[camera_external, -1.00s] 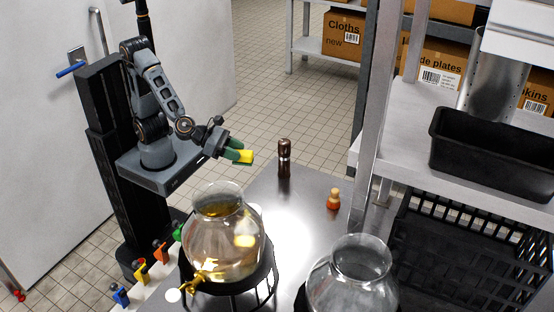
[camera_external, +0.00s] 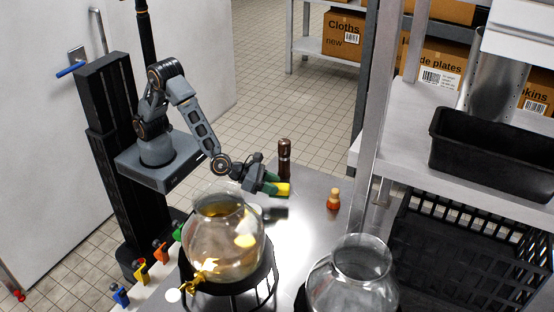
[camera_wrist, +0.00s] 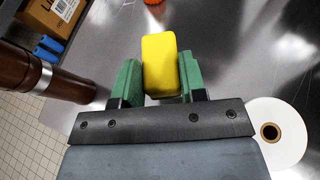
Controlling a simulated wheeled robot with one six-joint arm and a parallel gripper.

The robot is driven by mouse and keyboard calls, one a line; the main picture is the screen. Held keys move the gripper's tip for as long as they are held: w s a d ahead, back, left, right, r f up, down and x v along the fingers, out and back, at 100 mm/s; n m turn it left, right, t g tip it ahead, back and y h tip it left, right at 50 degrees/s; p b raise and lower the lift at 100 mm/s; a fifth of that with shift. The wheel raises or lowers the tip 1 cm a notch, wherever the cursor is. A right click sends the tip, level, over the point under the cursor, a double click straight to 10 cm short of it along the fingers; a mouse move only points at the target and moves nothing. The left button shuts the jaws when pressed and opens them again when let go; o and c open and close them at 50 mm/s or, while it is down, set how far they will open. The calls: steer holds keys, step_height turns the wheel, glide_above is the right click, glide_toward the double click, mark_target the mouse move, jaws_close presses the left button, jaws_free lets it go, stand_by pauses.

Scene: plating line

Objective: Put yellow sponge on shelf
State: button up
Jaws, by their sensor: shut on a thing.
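The yellow sponge (camera_wrist: 160,62) is between the green fingers of my gripper (camera_wrist: 158,84) in the wrist view. My gripper is shut on it. In the external view my gripper (camera_external: 276,188) holds the sponge (camera_external: 283,189) above the steel table (camera_external: 312,225), beside the pepper mill and behind the glass dispenser. A shelf (camera_external: 405,140) of pale metal stands at the right, apart from the gripper, with a black bin on it.
A dark pepper mill (camera_external: 284,160) stands close to my gripper; it also shows at the left of the wrist view (camera_wrist: 45,78). A small orange-and-tan shaker (camera_external: 333,199) is to the right. Glass dispensers (camera_external: 222,240) stand in front. The black bin (camera_external: 490,150) fills much of the shelf.

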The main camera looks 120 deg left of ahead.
steer(key=shift+w+f, duration=0.2)
steer(key=shift+f, duration=0.15)
step_height(320, 180, down, 3)
steer(key=shift+r+p, duration=0.15)
steer(key=shift+p, duration=0.45)
steer(key=shift+f+b, duration=0.3)
steer(key=shift+b, duration=0.05)
steer(key=o, duration=0.9)
steer(key=shift+r, duration=0.1)
